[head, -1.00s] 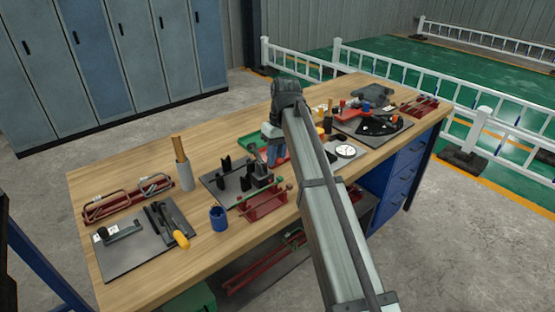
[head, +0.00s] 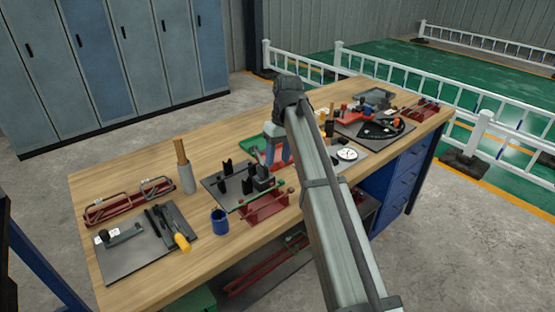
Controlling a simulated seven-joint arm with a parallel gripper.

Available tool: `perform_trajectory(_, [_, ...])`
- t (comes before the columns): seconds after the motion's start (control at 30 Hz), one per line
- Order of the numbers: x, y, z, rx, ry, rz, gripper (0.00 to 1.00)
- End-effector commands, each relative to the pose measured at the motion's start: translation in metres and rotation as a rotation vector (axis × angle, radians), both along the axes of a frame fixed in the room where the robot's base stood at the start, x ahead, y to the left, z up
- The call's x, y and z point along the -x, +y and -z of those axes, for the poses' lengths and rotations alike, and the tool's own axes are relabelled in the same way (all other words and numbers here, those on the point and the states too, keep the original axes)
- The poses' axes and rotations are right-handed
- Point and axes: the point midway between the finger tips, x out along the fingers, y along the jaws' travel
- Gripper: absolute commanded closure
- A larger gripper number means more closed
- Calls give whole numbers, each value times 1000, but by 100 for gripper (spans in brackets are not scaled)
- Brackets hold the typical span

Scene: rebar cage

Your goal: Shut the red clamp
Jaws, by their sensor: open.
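My gripper (head: 275,158) is over the middle of the workbench, largely hidden behind my own arm; its jaws are open, with nothing seen held between them. Just beside and behind it a red part (head: 288,160) shows in slivers, mostly covered by the gripper and arm. A dark clamp-like fixture (head: 262,182) stands on the dark plate (head: 222,194), just left of and below the gripper. A thin reddish lever (head: 258,157) rises near it. I cannot tell for certain which of these belongs to the red clamp, or whether the gripper touches it.
A red rack (head: 264,209) and a blue cup (head: 220,222) stand at the bench's front edge. A white dial (head: 347,154) and a black curved tool (head: 383,129) lie right.

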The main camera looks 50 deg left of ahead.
Motion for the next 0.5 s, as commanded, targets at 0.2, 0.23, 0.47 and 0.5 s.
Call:
perform_trajectory(0.2, [-6,1,-32,-2,0,0,52])
perform_trajectory(0.23, [-6,1,-36,-2,0,0,52])
perform_trajectory(0.47, [-9,0,-58,0,0,0,52])
perform_trajectory(0.5, [-9,0,-59,0,0,0,52])
